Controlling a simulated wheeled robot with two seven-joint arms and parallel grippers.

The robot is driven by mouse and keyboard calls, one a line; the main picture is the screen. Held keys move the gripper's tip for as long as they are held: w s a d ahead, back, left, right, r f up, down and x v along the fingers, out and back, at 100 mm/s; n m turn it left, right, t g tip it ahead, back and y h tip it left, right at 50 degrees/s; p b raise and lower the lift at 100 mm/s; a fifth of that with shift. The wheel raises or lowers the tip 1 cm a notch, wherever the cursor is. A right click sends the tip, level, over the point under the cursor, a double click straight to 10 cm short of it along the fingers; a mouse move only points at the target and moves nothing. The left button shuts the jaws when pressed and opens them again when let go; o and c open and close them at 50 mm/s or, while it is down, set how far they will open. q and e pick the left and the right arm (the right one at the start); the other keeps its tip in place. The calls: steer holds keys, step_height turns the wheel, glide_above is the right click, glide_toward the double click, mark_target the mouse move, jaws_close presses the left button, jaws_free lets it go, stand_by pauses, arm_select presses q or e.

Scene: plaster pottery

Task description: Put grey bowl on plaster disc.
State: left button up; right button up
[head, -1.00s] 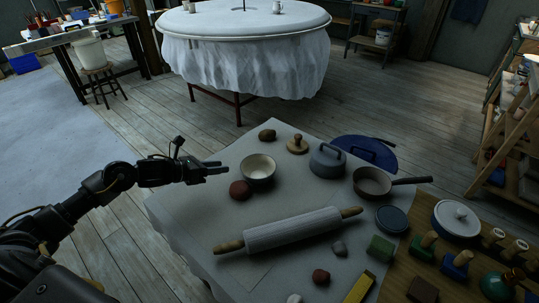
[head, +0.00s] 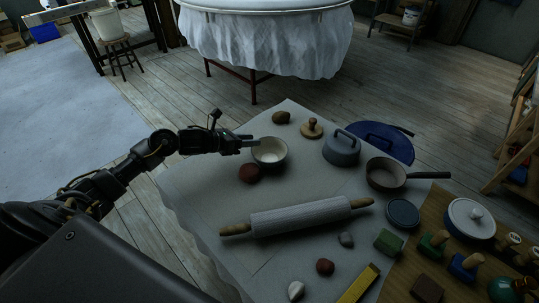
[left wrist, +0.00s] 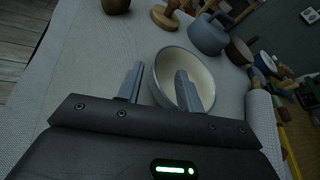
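The grey bowl (head: 268,156), pale inside, stands upright on the cloth-covered worktable (head: 195,196). My left gripper (head: 253,140) is at its upper left edge in the head view. In the left wrist view, the gripper (left wrist: 158,72) is open. One finger appears over the inside of the bowl (left wrist: 200,75) and the other outside, with the near rim between them; I cannot tell whether they touch it. My right gripper is out of view. No separate plaster disc is clearly identifiable; a large white round top (head: 262,6) draped in cloth stands at the back.
A red-brown lump (head: 250,173) sits against the bowl's near left. A rolling pin (head: 297,217) lies in front. A wooden-knobbed disc (head: 311,129), grey handled pot (head: 341,150) and pan (head: 387,173) stand to the right. Open floor (head: 235,95) lies between the tables.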

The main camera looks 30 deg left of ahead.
mark_target(265, 140)
arm_select(q)
steer(key=x, duration=0.2)
steer(key=p+x, duration=0.1)
steer(key=x, duration=0.2)
steer(key=shift+f, duration=0.3)
jaws_close()
